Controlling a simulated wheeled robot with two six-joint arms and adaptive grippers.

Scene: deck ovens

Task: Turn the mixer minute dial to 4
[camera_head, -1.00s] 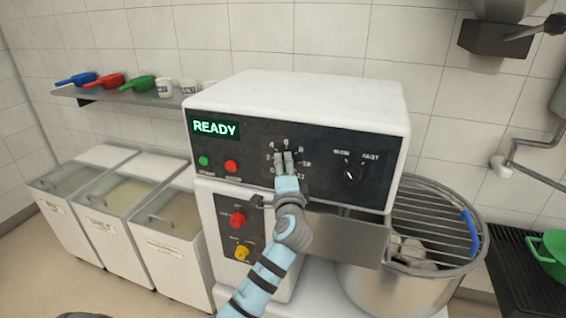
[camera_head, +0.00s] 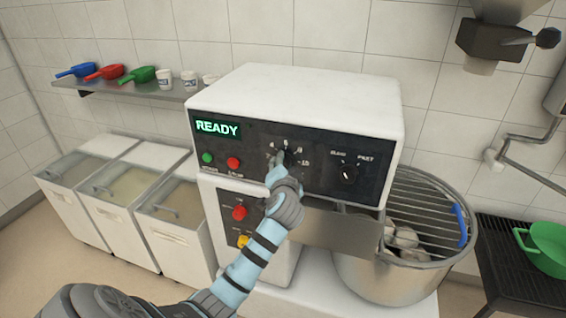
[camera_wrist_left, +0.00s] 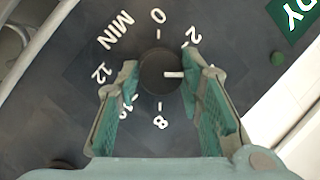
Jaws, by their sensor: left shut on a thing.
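The mixer (camera_head: 300,95) is a white machine with a black front panel and a lit READY display (camera_head: 217,127). My left gripper (camera_head: 280,160) is at the minute dial in the panel's middle and mostly covers it there. In the left wrist view, the black round minute dial (camera_wrist_left: 158,85) sits between the two green-padded fingers of my left gripper (camera_wrist_left: 163,78), which is shut on it. The dial's white mark (camera_wrist_left: 174,74) points right, past the 2. The number straight behind that finger is hidden. The 0, 8 and 12 are readable. My right gripper is out of view.
A second dial (camera_head: 347,174) with SLOW and FAST marks is to the right. Green (camera_head: 207,158) and red (camera_head: 233,163) buttons are to the left. A red knob (camera_head: 239,212) is below. The bowl with a wire guard (camera_head: 428,215) is at right; flour bins (camera_head: 112,222) stand at left.

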